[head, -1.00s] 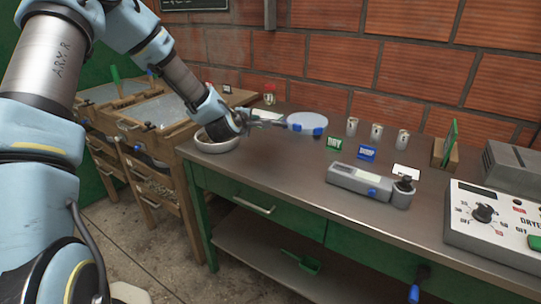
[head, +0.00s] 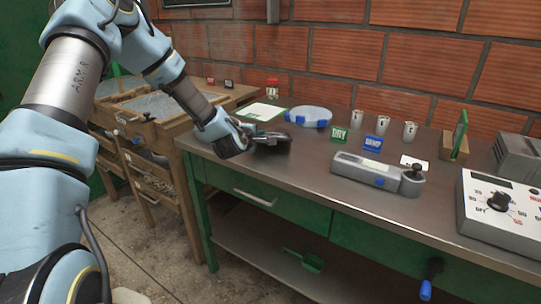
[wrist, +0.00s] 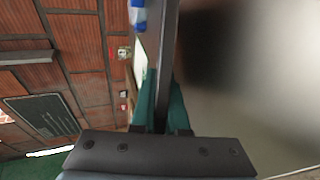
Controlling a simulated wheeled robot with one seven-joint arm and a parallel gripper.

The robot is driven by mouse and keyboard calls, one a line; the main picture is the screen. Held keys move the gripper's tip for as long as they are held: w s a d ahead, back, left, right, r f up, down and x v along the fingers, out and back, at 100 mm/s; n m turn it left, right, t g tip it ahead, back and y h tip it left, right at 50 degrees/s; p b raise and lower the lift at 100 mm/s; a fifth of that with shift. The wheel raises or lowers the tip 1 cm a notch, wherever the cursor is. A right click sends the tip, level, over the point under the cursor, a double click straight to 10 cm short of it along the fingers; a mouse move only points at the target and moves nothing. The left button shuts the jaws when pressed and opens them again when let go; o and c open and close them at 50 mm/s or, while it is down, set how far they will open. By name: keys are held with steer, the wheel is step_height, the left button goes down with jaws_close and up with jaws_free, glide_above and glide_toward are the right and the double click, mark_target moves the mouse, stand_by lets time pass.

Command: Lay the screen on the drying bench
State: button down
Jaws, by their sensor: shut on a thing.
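My gripper (head: 258,138) is low over the left end of the metal-topped green bench (head: 300,170). In the wrist view its green fingers (wrist: 164,105) are shut on a thin, dark, flat thing seen edge-on, which I take for the screen (wrist: 168,50). In the head view the screen (head: 275,140) is a small dark shape at the fingertips, lying about level. I cannot tell whether it touches the bench top. A dark shadow lies beside it in the wrist view.
A pale round dish with blue grips (head: 307,115) is just beyond my gripper. A green DRY card (head: 338,134) and blue DAMP card (head: 373,143) stand right of it, before several metal cups. A grey handheld device (head: 375,173) lies nearer. Wooden mesh trays (head: 155,108) stand left.

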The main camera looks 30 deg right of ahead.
steer(key=shift+f, duration=0.25)
steer(key=c, duration=1.1)
jaws_free()
steer(key=shift+p+v, duration=0.7)
steer(key=shift+v, duration=3.35)
steer(key=r+p, duration=0.1)
steer(key=r, duration=0.1)
steer(key=s+a+r+p, duration=0.1)
steer(key=r+p, duration=0.1)
steer(key=s+a+r+p, duration=0.1)
steer(key=r+p, duration=0.1)
steer(key=r, duration=0.1)
